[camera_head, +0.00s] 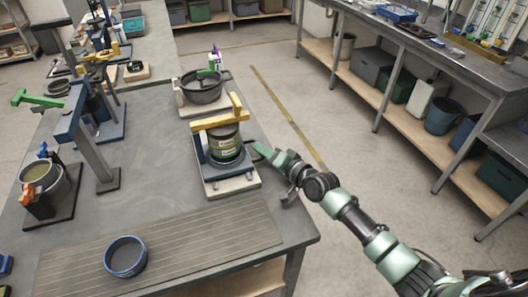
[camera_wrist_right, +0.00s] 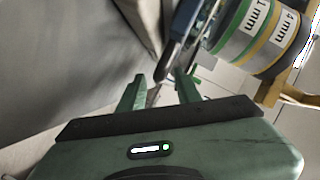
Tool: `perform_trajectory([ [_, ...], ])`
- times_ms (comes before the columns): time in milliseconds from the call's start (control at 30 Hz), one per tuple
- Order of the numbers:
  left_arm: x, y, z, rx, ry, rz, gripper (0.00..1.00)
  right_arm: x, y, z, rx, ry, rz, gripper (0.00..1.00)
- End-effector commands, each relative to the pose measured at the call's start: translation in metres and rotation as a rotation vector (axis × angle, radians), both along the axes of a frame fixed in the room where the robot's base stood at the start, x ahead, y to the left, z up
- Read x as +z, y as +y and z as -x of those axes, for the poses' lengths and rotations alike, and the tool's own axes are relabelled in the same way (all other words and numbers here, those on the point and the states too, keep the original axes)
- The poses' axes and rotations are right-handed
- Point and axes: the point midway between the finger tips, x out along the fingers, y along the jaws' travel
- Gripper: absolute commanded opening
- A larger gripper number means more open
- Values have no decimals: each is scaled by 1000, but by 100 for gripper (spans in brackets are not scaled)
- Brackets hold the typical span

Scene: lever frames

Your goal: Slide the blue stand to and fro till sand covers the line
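The blue stand (camera_head: 203,158) is upright on a pale base on the table. It holds a stack of ring sieves (camera_head: 224,146) with green and yellow bands, under a yellow bar (camera_head: 220,121). The labels "1 mm" and "4 mm" show on the stack in the right wrist view (camera_wrist_right: 255,32). My right gripper (camera_head: 264,154) is at the stand's right side, low by the base. In the wrist view its two green fingers (camera_wrist_right: 160,92) are apart, with a dark blue edge just ahead of them; contact cannot be told. No sand or line is discernible. My left gripper is out of view.
A dark pot (camera_head: 203,90) stands behind the stand. A blue-rimmed dish (camera_head: 125,256) lies on the ribbed mat (camera_head: 190,245) in front. A blue lever frame (camera_head: 90,150) and an orange-clipped pot (camera_head: 40,178) are at left. The table between is clear.

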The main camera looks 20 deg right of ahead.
Motion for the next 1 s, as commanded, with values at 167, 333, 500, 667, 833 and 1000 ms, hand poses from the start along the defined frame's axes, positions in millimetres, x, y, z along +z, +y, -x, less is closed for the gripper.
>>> perform_trajectory([
  [167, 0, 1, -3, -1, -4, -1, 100, 0, 0, 0, 0, 0, 0, 22],
  [333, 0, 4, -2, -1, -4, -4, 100, 0, 0, 0, 0, 0, 0, 0],
  [500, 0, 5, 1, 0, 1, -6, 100, 0, 0, 0, 0, 0, 0, 0],
  [667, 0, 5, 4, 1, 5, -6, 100, 0, 0, 0, 0, 0, 1, 0],
  [833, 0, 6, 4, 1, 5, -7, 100, 0, 0, 0, 0, 0, 1, 0],
  [1000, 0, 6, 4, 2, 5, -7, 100, 0, 0, 0, 0, 0, 1, 0],
])
